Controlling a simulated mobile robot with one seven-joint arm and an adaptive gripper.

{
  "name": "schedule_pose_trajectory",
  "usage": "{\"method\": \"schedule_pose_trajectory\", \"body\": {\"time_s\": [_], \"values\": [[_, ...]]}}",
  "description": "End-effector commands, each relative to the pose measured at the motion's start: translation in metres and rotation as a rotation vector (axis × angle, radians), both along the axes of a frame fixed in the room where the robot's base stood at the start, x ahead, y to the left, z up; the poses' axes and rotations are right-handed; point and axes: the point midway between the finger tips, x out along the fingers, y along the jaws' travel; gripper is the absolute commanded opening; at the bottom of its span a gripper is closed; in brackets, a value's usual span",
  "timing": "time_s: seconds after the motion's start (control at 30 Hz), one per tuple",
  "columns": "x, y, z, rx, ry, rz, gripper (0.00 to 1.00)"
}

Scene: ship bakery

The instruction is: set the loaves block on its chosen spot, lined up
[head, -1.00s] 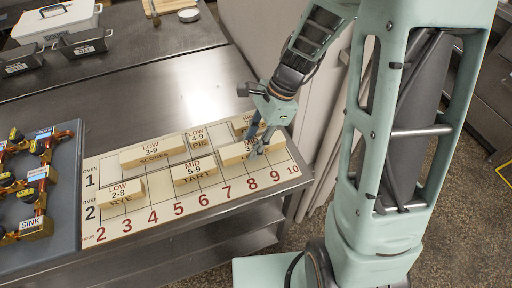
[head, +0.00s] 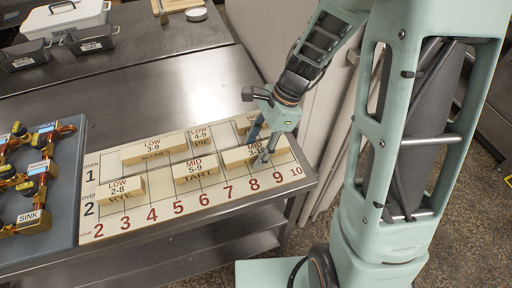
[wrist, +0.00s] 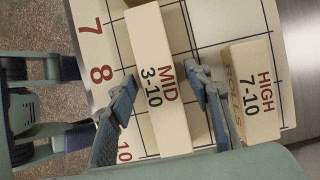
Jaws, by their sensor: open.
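The loaves block (head: 238,157), a long pale block marked MID 3-10, lies in the lower row at the right end of the numbered board (head: 148,220). Its name side is mostly hidden. In the wrist view the block (wrist: 157,75) runs roughly parallel to the grid lines and appears to rest on the board. My gripper (head: 262,150) is over its right half, with fingers on either side. In the wrist view my gripper (wrist: 161,80) is open, with a gap visible on the right side and the left fingertip close to the block.
The rolls block (wrist: 250,90), marked HIGH 7-10, stands across in the upper row. The tart block (head: 195,168) is left of the loaves block. The rye block (head: 121,188), scones block (head: 154,149) and pie block (head: 200,133) stand farther left.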

Motion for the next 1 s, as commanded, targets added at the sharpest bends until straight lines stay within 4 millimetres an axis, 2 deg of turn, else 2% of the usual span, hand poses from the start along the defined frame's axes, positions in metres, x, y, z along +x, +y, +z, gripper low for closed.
{"method": "schedule_pose_trajectory", "body": {"time_s": [0.17,0.6,0.8,1.0], "values": [[0.002,-0.004,0.014,0.001,-0.003,-0.001,0.46],[0.012,-0.037,0.096,0.0,-0.003,0.0,0.46],[0.013,-0.043,0.113,0.001,-0.002,-0.001,0.46],[0.013,-0.044,0.115,0.0,0.0,-0.001,0.46]]}}
